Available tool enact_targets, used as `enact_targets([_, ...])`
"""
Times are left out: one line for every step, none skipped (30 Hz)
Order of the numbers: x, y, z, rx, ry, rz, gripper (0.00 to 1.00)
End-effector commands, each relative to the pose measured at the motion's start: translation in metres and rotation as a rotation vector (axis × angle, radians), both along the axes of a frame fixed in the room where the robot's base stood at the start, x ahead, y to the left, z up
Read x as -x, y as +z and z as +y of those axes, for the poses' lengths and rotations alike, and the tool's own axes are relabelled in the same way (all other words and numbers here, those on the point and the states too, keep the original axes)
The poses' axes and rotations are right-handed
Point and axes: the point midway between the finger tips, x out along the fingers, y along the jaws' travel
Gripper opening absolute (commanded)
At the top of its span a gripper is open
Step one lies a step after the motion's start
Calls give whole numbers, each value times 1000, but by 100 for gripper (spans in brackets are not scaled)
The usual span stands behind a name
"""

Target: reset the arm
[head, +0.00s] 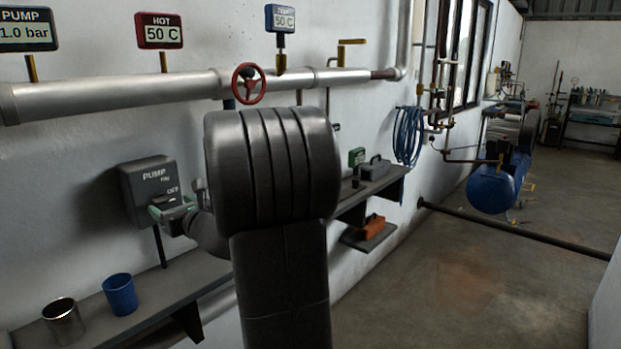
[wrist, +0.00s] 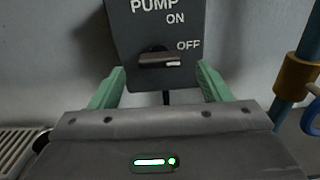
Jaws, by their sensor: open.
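My gripper (head: 172,207) is in front of the lower part of the grey pump switch box (head: 148,180) on the wall. In the wrist view my gripper (wrist: 160,72) has its two green fingers spread wide. The box's dark switch handle (wrist: 158,60) lies level between the fingers, its pale end just below the word OFF. No finger visibly touches the handle. My thick dark arm links fill the middle of the head view and hide part of the wall and shelf.
Below, a shelf (head: 190,278) holds a metal cup (head: 63,322) and a blue cup (head: 120,295). A pipe (head: 120,92) with a red valve wheel (head: 248,83) runs above. A second shelf (head: 375,190) holds a toolbox. Floor at right is open, crossed by a dark pipe (head: 515,230).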

Motion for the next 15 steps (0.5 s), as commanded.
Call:
enact_targets([-5,0,7,1,2,1,71])
enact_targets([-8,0,10,1,2,1,71])
enact_targets([-12,0,14,1,2,1,71])
enact_targets([-14,0,17,0,1,1,71])
enact_targets([-16,0,19,0,1,1,71])
enact_targets([-18,0,22,-1,1,1,71])
enact_targets([-20,0,23,0,1,0,71])
enact_targets([-21,0,25,0,1,0,71])
enact_targets([-22,0,26,1,0,1,71])
enact_targets([-23,0,27,1,0,1,71])
enact_targets([-23,0,28,1,0,1,71])
enact_targets([-23,0,28,3,0,-2,71])
enact_targets([-23,0,28,4,0,-5,71])
enact_targets([-23,0,27,5,0,-6,71])
enact_targets([-23,0,27,6,0,-7,71])
